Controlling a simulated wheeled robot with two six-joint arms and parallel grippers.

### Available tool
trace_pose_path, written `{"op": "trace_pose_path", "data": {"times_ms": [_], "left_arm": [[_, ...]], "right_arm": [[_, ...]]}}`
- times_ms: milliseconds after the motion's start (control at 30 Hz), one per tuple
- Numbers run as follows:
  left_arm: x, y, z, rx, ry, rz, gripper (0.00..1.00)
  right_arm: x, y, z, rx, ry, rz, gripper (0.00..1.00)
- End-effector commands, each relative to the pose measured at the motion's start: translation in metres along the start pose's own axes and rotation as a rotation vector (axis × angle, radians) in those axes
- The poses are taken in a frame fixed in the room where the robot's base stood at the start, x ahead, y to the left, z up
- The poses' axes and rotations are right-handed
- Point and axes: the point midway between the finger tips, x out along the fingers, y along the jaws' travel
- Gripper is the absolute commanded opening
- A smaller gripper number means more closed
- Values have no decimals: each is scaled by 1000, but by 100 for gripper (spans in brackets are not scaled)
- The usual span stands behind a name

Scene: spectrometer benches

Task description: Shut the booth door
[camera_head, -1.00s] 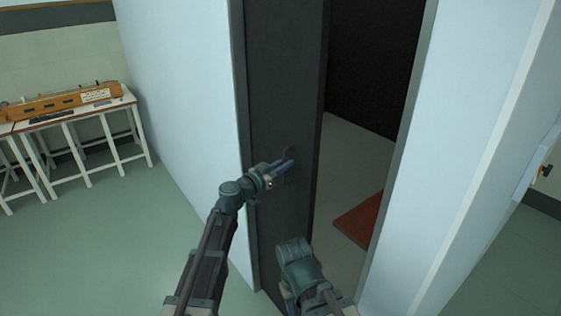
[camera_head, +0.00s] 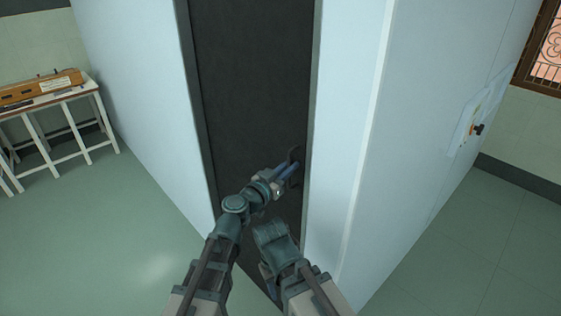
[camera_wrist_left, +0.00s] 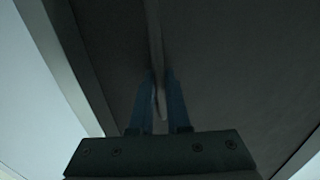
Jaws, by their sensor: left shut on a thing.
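The dark booth door (camera_head: 248,85) fills the doorway in the pale blue booth wall, and no gap to the inside shows in the head view. My left gripper (camera_head: 292,168) is at the door's right side, shut on the dark door handle (camera_head: 297,155). In the left wrist view the blue fingers of my left gripper (camera_wrist_left: 160,85) stand on either side of the thin handle (camera_wrist_left: 155,50), with the dark door (camera_wrist_left: 230,60) behind. My right arm is low in front of the door; its fingers cannot be made out.
The grey door frame (camera_head: 312,110) borders the door. A white table (camera_head: 60,102) with a wooden instrument (camera_head: 40,88) stands at the left. A panel with a dark knob (camera_head: 477,129) is on the booth's right wall. Green floor (camera_head: 120,240) is clear at the left.

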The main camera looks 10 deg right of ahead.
Motion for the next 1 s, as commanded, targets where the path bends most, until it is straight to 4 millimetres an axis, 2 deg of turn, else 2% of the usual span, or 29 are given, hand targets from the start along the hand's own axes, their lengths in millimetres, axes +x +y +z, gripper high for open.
{"op": "trace_pose_path", "data": {"times_ms": [200,567,600,667,1000], "left_arm": [[-2,9,0,-1,1,-2,0],[-2,12,0,-1,0,4,0],[-2,13,0,-1,0,5,18],[-2,12,0,-1,0,4,27],[-2,11,0,-1,0,1,27]], "right_arm": [[0,0,0,0,0,0,50],[0,0,0,0,0,0,50],[0,0,0,0,0,0,50],[0,0,0,0,0,0,50],[0,0,0,0,0,0,50]]}}
